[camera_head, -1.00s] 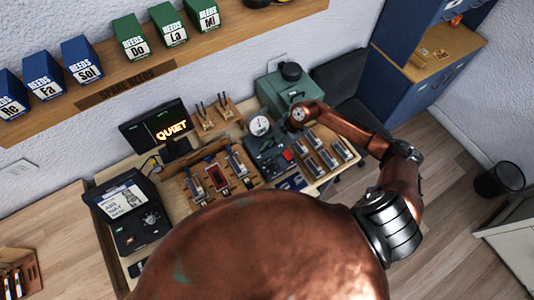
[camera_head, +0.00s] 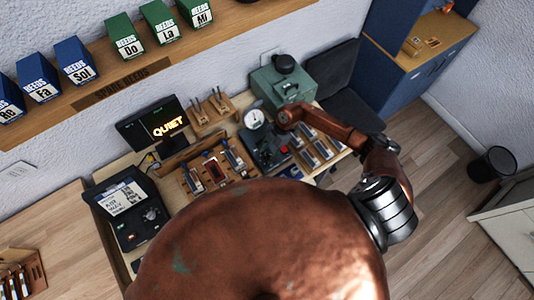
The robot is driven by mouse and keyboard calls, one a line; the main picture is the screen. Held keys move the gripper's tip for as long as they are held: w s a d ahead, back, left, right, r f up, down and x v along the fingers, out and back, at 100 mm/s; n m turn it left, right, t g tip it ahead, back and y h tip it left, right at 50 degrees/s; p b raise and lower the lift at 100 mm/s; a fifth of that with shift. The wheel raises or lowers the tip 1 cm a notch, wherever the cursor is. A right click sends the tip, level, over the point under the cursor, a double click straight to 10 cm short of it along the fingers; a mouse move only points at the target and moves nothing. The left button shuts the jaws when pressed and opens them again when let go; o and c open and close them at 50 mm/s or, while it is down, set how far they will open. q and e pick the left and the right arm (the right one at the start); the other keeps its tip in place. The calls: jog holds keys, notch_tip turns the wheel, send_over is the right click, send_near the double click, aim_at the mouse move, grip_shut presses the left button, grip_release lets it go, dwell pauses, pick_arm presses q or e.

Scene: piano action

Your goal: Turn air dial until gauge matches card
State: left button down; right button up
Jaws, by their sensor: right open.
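The round white gauge (camera_head: 254,118) stands upright at the back of a dark unit (camera_head: 266,146) on the bench. My right gripper (camera_head: 282,122) is just right of the gauge, over or beside the dark unit. It is open; its fingers are small and mostly hidden by the wrist, so contact with a dial cannot be told. The air dial cannot be made out there. A white card with handwriting (camera_head: 122,198) lies on a black case (camera_head: 135,210) with a round knob, at the bench's left. The gauge reading is too small to read. My left gripper is not in view.
A green box (camera_head: 282,88) with a black top stands behind my right gripper. A dark screen (camera_head: 165,120) reads "QUIET". Slotted wooden blocks with reeds (camera_head: 215,170) fill the bench middle. A shelf of reed boxes (camera_head: 125,42) runs along the wall. My copper body hides the front.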

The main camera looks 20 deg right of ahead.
jog(key=shift+c, duration=0.8)
grip_shut()
jog(key=n+g+b, duration=0.1)
jog(key=n+b, duration=0.2)
jog(key=n, duration=0.1)
jog(key=shift+w+f+n+g+h+b, duration=0.2)
jog(key=shift+n+g+h+b, duration=0.1)
jog(key=shift+n+g+b, duration=0.1)
jog(key=shift+a+r+n+g+h+b, duration=0.1)
jog(key=shift+n+g+h+b, duration=0.25)
jog(key=shift+n+b, duration=0.8)
jog(key=shift+a+r+n+g+h+b, duration=0.1)
jog(key=shift+n+g+h+b, duration=0.25)
jog(key=shift+n+b, duration=0.75)
jog(key=shift+n, duration=0.45)
